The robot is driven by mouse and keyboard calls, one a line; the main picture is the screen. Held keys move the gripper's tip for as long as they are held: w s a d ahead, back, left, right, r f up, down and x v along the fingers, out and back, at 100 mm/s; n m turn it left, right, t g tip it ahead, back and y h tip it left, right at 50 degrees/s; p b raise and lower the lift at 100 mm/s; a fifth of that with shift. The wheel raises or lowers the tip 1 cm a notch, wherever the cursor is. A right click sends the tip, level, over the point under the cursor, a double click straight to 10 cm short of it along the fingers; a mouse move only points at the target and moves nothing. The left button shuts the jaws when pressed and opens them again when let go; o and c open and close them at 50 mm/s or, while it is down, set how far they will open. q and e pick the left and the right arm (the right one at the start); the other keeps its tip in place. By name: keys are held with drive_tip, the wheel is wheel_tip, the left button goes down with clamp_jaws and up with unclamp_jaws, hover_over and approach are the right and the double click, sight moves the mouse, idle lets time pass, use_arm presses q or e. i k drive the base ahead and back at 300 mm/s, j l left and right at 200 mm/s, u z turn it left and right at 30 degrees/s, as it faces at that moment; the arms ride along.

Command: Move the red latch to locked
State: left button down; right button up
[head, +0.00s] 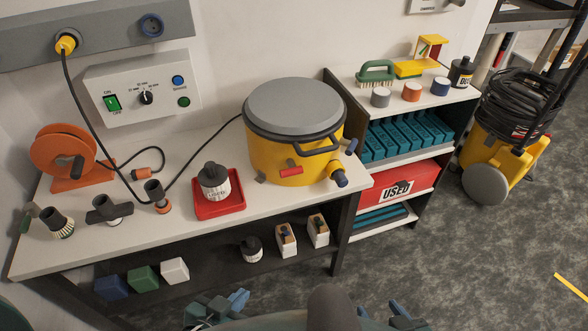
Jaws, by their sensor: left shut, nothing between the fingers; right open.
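The red latch (290,170) is a short red bar on the front of the yellow drum (268,150), low on its wall and lying roughly level with a slight tilt. I cannot tell from this view which position counts as locked. The drum has a grey lid (294,106) and a dark handle above the latch. My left gripper (236,300) is shut and empty at the bottom edge, in front of the bench and well apart from the drum. My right gripper (380,309) is open and empty at the bottom edge, further right, also apart from the drum.
A red tray (230,208) with a labelled bottle (213,182) stands left of the drum. A hose port (338,178) juts from the drum's right. Shelves with a red USED box (420,183) stand right.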

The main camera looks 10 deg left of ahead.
sight(293, 170)
drive_tip(key=i+l+u, duration=0.15)
drive_tip(key=l, duration=0.5)
drive_tip(key=l+u, duration=0.1)
drive_tip(key=l, duration=0.55)
drive_tip(key=i+l+u, duration=0.15)
drive_tip(key=l, duration=0.55)
